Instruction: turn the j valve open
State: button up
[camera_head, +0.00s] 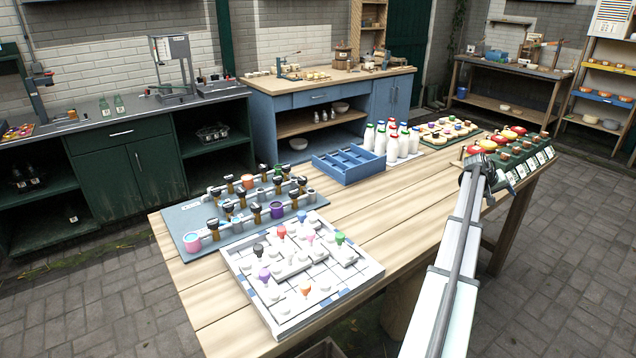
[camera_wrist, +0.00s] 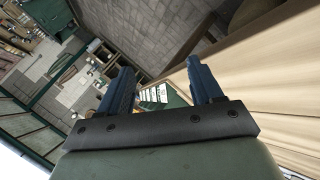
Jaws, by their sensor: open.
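A grey-blue board (camera_head: 180,222) lies at the left end of the wooden table. It carries grey pipes and several valves with dark handles, with pink, orange, purple and blue cups among them. The letters on the valves are too small to read, so I cannot tell which is the j valve. My gripper (camera_head: 480,165) is far from the board, at the table's right side near the rack of red and yellow topped things. In the wrist view my gripper (camera_wrist: 160,84) has its two blue fingers apart with nothing between them.
A white tray (camera_head: 262,300) with coloured knobs lies in front of the valve board. A blue crate (camera_head: 348,166), white bottles (camera_head: 392,145) and a green rack (camera_head: 520,160) stand further back. Bare table (camera_head: 400,205) lies between the white tray and my arm.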

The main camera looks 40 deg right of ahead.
jog(key=w+a+r+n+t+y, duration=0.1)
jog(key=w+a+r+n, duration=0.2)
jog(key=w+r, duration=0.35)
jog(key=w+a+r+n+t, duration=0.1)
jog(key=w+a+r+n, duration=0.15)
jog(key=w+r, duration=0.4)
jog(key=w+a+t+y, duration=0.1)
jog(key=w+a, duration=0.6)
jog(key=w, duration=0.3)
jog(key=w+a+y, duration=0.1)
jog(key=w+a, duration=0.6)
jog(key=w, duration=0.3)
jog(key=m+y, duration=0.5)
jog(key=y, duration=0.1)
send_near(241, 190)
notch_tip(241, 190, down, 9)
jog(key=shift+d+r, duration=0.1)
jog(key=shift+r, duration=0.1)
